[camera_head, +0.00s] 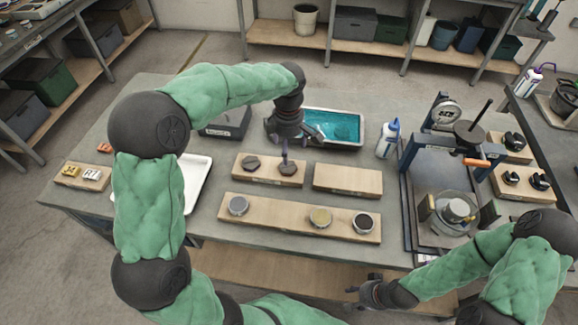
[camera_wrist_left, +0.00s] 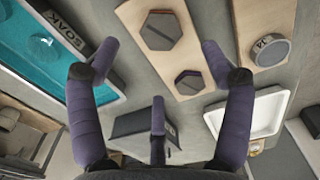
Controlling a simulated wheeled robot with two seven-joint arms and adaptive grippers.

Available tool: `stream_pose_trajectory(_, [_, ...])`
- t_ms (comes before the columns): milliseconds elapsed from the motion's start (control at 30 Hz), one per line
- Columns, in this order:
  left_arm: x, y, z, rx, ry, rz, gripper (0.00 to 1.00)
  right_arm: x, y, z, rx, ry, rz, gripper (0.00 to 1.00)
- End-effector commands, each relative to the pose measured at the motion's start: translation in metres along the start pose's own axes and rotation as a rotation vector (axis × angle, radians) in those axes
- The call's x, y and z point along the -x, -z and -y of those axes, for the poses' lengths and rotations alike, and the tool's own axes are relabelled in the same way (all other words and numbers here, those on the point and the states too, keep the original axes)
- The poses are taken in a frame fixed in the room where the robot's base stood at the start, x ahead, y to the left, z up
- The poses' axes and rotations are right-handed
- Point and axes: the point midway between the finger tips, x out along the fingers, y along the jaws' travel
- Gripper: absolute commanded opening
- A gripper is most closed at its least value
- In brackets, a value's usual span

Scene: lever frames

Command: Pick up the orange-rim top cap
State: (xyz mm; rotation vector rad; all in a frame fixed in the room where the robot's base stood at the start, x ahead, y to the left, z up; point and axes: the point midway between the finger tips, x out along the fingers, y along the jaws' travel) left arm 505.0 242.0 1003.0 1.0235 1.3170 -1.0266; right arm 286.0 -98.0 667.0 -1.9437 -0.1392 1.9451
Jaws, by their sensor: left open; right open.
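Two dark hexagonal caps lie on a small wooden board (camera_head: 241,172). The right cap (camera_head: 287,168) also shows at the top of the left wrist view (camera_wrist_left: 161,30), with a brownish line across it. The left cap (camera_head: 250,163) also shows there (camera_wrist_left: 189,82), with a purplish line. My right gripper (camera_head: 368,292) is open at the table's front edge, away from the caps.
A longer board (camera_head: 280,217) in front holds three round pieces: silver, yellowish and dark-topped. An empty board (camera_head: 347,180) lies right. A teal-filled tray (camera_head: 357,141) is behind, a white tray (camera_head: 193,180) left. A press (camera_head: 408,155) and squeeze bottle (camera_head: 388,139) stand right.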

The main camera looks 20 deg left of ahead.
Motion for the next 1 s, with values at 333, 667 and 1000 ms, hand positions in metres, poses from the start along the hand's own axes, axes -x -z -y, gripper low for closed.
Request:
stream_pose_trajectory(333, [-0.036,0.000,0.001,0.000,0.001,-0.001,0.80,-0.012,0.001,-0.004,0.000,0.000,-0.001,0.43])
stream_pose_trajectory(667, [-0.079,-0.004,0.002,0.000,0.003,-0.001,0.80,-0.030,0.002,-0.011,0.000,0.000,-0.001,0.43])
stream_pose_trajectory(1000, [-0.083,-0.004,0.001,0.000,0.001,0.000,0.66,-0.030,0.002,-0.011,0.000,0.000,-0.001,0.43])
